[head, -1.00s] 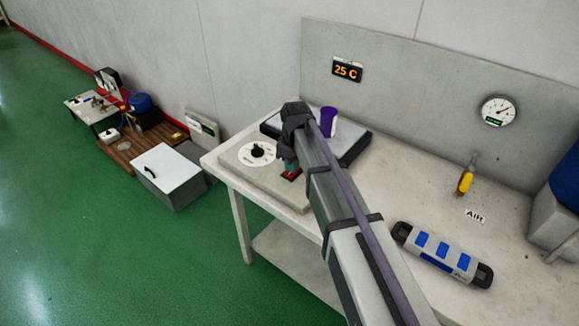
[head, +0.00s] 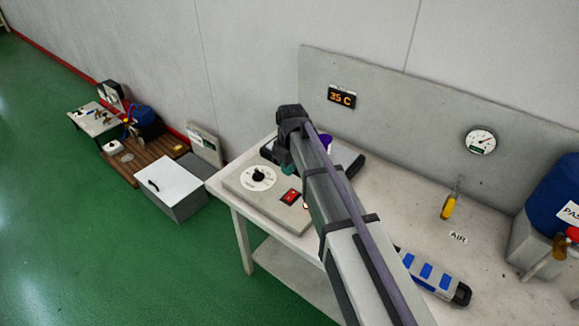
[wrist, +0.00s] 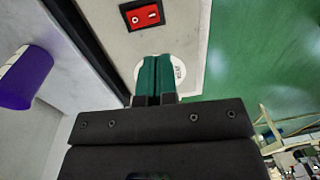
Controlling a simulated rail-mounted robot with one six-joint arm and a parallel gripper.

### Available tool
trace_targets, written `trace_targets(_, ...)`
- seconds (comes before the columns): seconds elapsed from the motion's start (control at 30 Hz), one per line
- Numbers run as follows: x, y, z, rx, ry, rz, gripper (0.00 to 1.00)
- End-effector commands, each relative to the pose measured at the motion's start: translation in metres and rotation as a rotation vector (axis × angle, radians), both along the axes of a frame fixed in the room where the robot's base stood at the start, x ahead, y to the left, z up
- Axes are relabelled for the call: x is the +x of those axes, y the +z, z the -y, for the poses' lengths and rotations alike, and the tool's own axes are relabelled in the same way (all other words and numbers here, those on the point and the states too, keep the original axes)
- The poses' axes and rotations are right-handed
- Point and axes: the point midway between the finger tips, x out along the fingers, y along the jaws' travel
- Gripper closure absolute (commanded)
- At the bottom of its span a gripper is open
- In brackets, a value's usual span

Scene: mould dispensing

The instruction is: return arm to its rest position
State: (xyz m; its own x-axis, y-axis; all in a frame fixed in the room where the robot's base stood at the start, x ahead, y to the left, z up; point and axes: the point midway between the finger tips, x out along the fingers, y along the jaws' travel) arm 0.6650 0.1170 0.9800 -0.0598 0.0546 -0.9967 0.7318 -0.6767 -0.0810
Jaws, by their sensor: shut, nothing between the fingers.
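My arm reaches over the white workbench (head: 400,200) in the head view. My gripper (head: 288,170) is above the grey control box (head: 262,207), mostly hidden behind my wrist. In the wrist view, the teal fingers of my gripper (wrist: 156,75) are pressed together with nothing between them. They cover much of the white dial (wrist: 179,69), which shows in the head view (head: 246,182) with a black knob. The red switch (head: 290,197) lies apart from the fingers; it also shows in the wrist view (wrist: 142,14).
A purple cup (head: 327,140) stands on a dark-edged plate behind my arm; the wrist view shows it too (wrist: 24,78). The wall display (head: 341,97) reads 35 C. A yellow-handled air tool (head: 448,207), a blue-and-grey case (head: 432,278) and a blue barrel (head: 556,195) are at right.

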Motion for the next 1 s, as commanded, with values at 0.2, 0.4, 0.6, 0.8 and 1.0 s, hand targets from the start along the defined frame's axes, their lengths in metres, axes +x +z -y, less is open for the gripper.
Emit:
trace_targets(0.2, -0.003, 0.032, -0.002, 0.000, 0.000, 0.000, 1.00)
trace_targets(0.4, -0.003, 0.029, -0.002, 0.000, 0.000, 0.000, 1.00)
trace_targets(0.6, -0.003, 0.029, -0.002, 0.000, 0.000, 0.000, 1.00)
trace_targets(0.8, -0.045, 0.029, 0.011, -0.027, -0.276, 0.005, 1.00)
trace_targets(1.0, -0.176, 0.029, 0.085, -0.070, -0.734, 0.030, 1.00)
